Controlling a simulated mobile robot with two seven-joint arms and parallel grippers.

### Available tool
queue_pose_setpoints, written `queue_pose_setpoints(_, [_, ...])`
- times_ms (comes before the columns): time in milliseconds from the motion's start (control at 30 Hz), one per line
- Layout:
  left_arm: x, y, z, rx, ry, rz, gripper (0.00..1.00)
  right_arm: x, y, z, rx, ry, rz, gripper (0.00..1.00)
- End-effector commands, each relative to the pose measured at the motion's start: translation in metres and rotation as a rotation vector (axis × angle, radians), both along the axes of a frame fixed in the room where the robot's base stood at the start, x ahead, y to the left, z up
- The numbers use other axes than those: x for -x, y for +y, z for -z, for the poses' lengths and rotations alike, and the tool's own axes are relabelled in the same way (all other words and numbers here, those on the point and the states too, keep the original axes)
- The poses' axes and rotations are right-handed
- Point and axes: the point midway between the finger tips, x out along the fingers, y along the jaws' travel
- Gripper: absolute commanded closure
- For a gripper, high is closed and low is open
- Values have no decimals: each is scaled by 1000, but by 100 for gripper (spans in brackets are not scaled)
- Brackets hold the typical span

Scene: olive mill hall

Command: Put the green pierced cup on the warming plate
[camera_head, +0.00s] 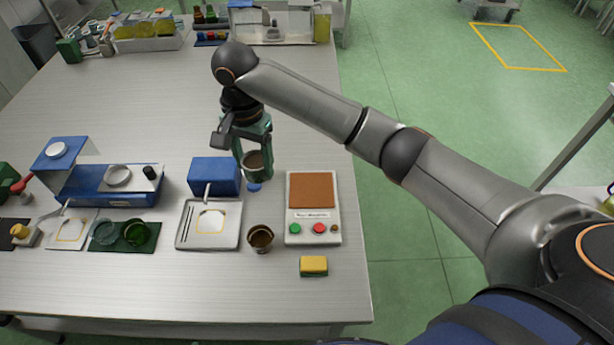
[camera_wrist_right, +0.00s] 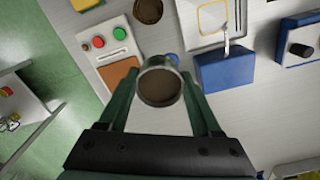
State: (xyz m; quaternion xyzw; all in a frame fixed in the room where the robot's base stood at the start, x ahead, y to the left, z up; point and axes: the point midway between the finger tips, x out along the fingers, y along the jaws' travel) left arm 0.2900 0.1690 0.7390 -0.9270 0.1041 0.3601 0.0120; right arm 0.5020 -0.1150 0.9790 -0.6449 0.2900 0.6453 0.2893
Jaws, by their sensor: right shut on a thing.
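My right gripper (camera_head: 253,150) is shut on a cup (camera_head: 253,166) with a grey-green rim and a brown inside. It holds the cup upright over the table, behind and left of the warming plate. The wrist view shows this cup (camera_wrist_right: 160,84) between the green fingers; I cannot make out any holes in its wall. The warming plate (camera_head: 312,190) is a white unit with a brown top and green and red buttons, bare on top. In the wrist view its brown top (camera_wrist_right: 117,77) is left of the cup. My left gripper is not in view.
A brown cup (camera_head: 261,238) stands left of the warming plate's front, a yellow sponge (camera_head: 313,266) in front. A blue box (camera_head: 214,176) and a white tray (camera_head: 186,236) are left of the gripper. The back middle is clear.

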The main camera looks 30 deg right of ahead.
Motion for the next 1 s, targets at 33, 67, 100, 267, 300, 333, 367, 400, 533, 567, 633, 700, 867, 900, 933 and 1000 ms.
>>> queue_pose_setpoints(33, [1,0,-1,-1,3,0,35,0,-15,6,5,3,7,97])
queue_pose_setpoints(67, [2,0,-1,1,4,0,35,0,-23,9,6,2,7,97])
queue_pose_setpoints(100, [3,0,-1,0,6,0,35,0,-33,13,6,1,6,97])
queue_pose_setpoints(267, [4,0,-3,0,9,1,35,0,-73,31,6,2,5,97])
queue_pose_setpoints(300, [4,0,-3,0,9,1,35,1,-82,35,5,2,5,97])
queue_pose_setpoints(333, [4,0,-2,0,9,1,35,1,-85,44,4,4,2,97])
queue_pose_setpoints(367, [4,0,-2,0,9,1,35,1,-88,49,4,4,1,97])
queue_pose_setpoints(400, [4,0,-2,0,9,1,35,1,-94,55,4,3,2,97])
queue_pose_setpoints(533, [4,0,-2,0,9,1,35,0,-105,69,2,1,0,97])
queue_pose_setpoints(567, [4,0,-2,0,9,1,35,0,-106,71,2,1,-1,97])
queue_pose_setpoints(633, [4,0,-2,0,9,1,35,0,-109,74,1,0,-2,97])
queue_pose_setpoints(700, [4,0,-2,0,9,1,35,0,-113,79,2,1,-1,97])
queue_pose_setpoints(867, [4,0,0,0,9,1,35,1,-125,104,3,3,-2,97])
queue_pose_setpoints(900, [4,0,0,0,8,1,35,1,-125,110,2,2,-2,97])
queue_pose_setpoints(933, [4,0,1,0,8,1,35,0,-125,114,1,1,-2,97])
queue_pose_setpoints(1000, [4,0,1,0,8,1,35,0,-125,121,2,1,-2,97])
